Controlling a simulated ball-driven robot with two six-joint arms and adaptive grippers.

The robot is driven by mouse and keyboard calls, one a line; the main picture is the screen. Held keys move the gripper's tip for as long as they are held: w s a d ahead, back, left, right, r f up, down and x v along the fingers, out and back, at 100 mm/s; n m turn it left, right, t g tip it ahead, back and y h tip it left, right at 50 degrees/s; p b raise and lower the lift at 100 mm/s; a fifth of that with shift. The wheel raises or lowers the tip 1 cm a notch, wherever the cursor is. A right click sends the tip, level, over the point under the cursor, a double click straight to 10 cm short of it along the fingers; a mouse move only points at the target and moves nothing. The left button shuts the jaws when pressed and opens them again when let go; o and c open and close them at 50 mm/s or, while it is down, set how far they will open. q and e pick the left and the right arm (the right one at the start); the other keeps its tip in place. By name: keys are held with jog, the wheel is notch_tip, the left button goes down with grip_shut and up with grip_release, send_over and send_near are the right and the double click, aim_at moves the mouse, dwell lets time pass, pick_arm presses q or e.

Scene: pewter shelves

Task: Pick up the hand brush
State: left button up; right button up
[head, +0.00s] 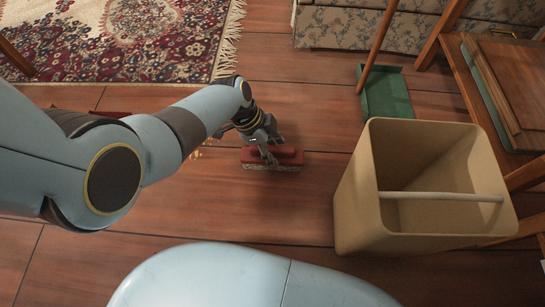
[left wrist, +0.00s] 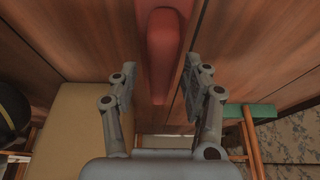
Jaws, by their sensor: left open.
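The hand brush (head: 287,157) lies on the wooden floor in the head view. It has a red body with a pale bristle strip along its lower edge. My left gripper (head: 268,150) is over it and hides part of it. In the left wrist view the brush's red handle (left wrist: 163,60) runs from the top edge down to between the two fingers. My left gripper (left wrist: 158,88) is open there, one finger on each side of the handle, with gaps visible. I cannot tell the exact height of the fingers above it. My right gripper is not in view.
A beige bin (head: 355,205) with a pale bar across it stands right of the brush. A green dustpan (head: 386,95) with a long handle is behind it. A patterned rug (head: 130,45) lies at the back left. A wooden table (head: 480,105) stands at the right.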

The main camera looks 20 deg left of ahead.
pick_arm(q)
jog(key=shift+f, duration=0.25)
dwell(0.5)
grip_shut()
dwell(0.4)
